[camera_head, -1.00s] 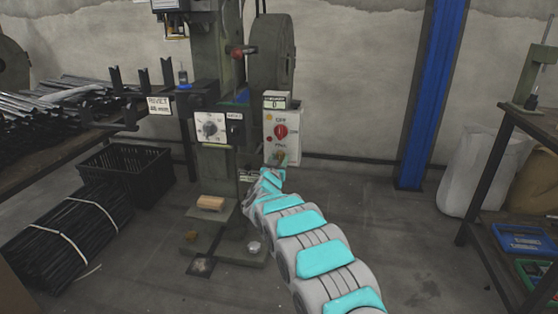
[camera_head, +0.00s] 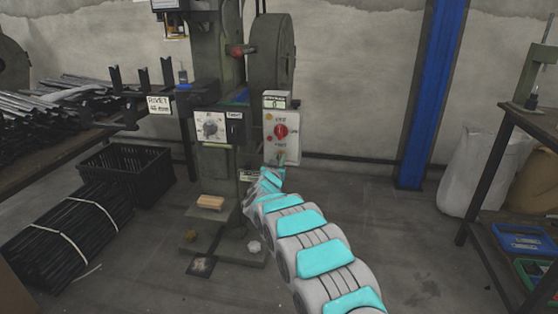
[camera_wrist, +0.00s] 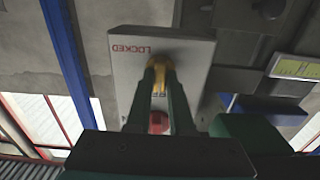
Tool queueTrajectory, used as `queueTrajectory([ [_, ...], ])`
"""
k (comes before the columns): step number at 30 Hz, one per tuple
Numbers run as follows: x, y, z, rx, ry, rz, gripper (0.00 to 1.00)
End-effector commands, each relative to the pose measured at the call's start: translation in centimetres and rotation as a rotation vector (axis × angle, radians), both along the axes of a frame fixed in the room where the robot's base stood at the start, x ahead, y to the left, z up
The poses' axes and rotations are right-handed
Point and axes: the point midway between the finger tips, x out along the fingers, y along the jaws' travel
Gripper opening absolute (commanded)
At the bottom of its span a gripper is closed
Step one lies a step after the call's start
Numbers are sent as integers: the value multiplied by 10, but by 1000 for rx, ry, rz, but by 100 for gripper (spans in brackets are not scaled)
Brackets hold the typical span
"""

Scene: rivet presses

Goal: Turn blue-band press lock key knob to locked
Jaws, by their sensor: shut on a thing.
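The press (camera_head: 216,170) stands left of centre in the head view, with a blue patch (camera_head: 242,97) on its body. Its pale control box (camera_head: 269,150) carries a red knob (camera_head: 281,131), which also shows in the wrist view (camera_wrist: 158,123). In the wrist view, the box face (camera_wrist: 127,75) has the word LOCKED printed upside down near its far edge.
A white dial panel (camera_head: 209,127) sits on the press left of the box. A black crate (camera_head: 126,175) and bundled rods (camera_head: 65,240) lie at left. A blue post (camera_head: 428,95) stands at right, and a shelf table (camera_head: 530,125) at far right.

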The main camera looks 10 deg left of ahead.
Motion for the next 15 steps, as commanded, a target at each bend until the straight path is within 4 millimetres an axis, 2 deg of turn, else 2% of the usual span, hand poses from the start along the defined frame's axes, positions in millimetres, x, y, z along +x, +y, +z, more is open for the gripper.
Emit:
queueTrajectory([
  [8,0,-1,-3,140,1,-1,0],
  [15,0,0,-6,354,2,1,0],
])
